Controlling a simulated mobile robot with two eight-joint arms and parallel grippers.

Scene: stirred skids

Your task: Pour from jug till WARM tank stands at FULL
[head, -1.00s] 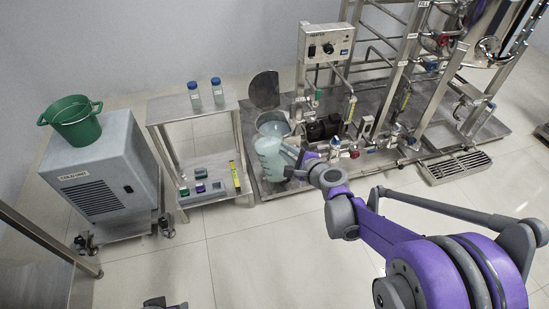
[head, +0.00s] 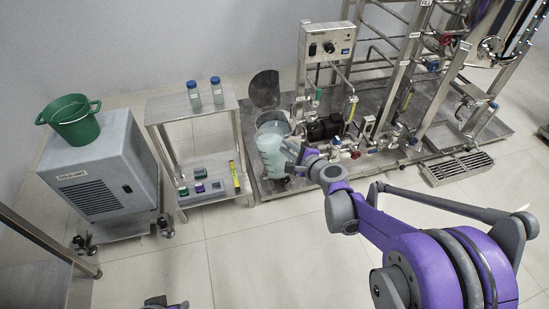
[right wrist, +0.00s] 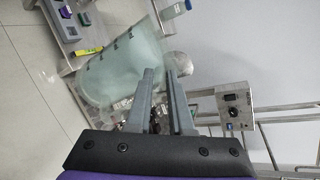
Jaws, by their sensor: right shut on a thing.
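The pale, translucent jug (head: 270,152) is held in front of a round steel tank (head: 273,122) with a raised lid (head: 264,88). The jug covers part of the tank's mouth. My right gripper (head: 293,154) is shut on the jug from its right side. In the right wrist view the jug (right wrist: 112,70) is blurred, with dark marks along its side, and the fingers (right wrist: 164,75) reach to its edge. I see no stream of liquid. The tank's level and any WARM or FULL marking cannot be read. Part of my left gripper (head: 165,302) shows at the bottom edge.
A control box (head: 328,44) on a post, pipes and valves stand right of the tank on a steel skid (head: 470,143). A small steel table (head: 170,108) with two blue-capped bottles stands to the left. A grey cabinet (head: 105,160) bears a green bucket (head: 72,120). The floor in front is clear.

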